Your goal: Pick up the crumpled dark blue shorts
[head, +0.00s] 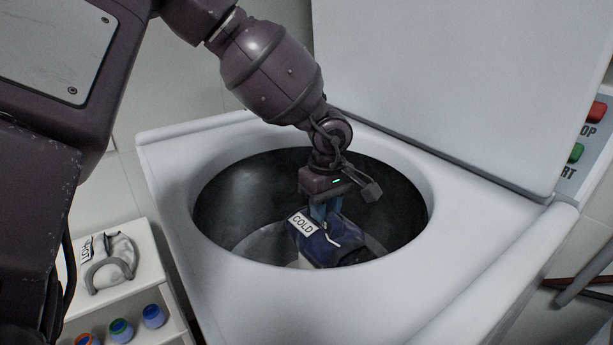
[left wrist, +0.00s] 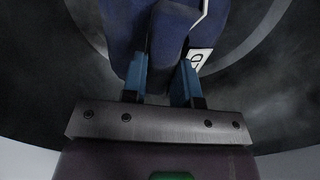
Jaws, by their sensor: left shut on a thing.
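The crumpled dark blue shorts (head: 325,243) are inside the dark round drum of the white top-loading washer. They have a white tag reading COLD and white trim. My left gripper (head: 325,209) reaches down through the opening and is shut on the top of the shorts. In the left wrist view, the blue fingers (left wrist: 162,85) pinch a fold of the dark blue cloth (left wrist: 125,25), with part of the white tag at the right. The lower side of the shorts is hidden, so I cannot tell whether they touch the drum floor. My right gripper is not in view.
The washer's white rim (head: 300,290) surrounds the drum opening, and its raised lid (head: 450,80) stands behind. Red and green buttons (head: 576,152) are at the right. A white shelf (head: 150,285) at the left holds a grey and white item tagged HOT (head: 118,262) and several coloured round items.

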